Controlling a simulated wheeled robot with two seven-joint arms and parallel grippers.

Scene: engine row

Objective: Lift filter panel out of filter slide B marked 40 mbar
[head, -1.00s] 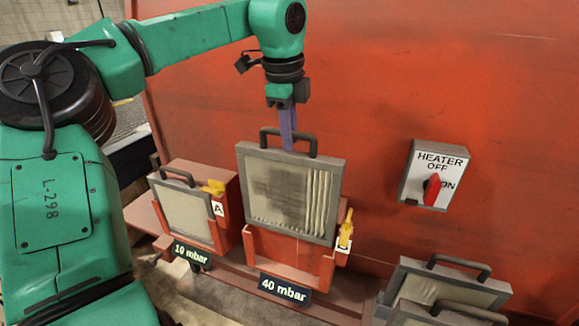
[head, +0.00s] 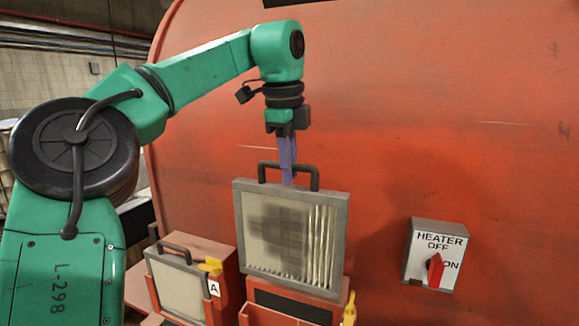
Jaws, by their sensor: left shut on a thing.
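The filter panel (head: 290,238), a grey-framed pleated panel with a dark smudge, hangs upright at the picture's centre. My left gripper (head: 288,174) is shut on the dark handle at its top. The panel's lower frame edge shows just above red filter slide B (head: 256,317), and a dark opening (head: 291,305) shows below that edge. I cannot tell whether the lower edge is fully clear of the slide. The 40 mbar label is out of the picture. My right gripper is not in view.
Slide A (head: 226,288), with its own panel (head: 178,287) and a yellow latch (head: 211,266), stands close on the left. A yellow latch (head: 349,309) sits at slide B's right. The heater switch (head: 436,254) is on the red wall, right. The wall above is clear.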

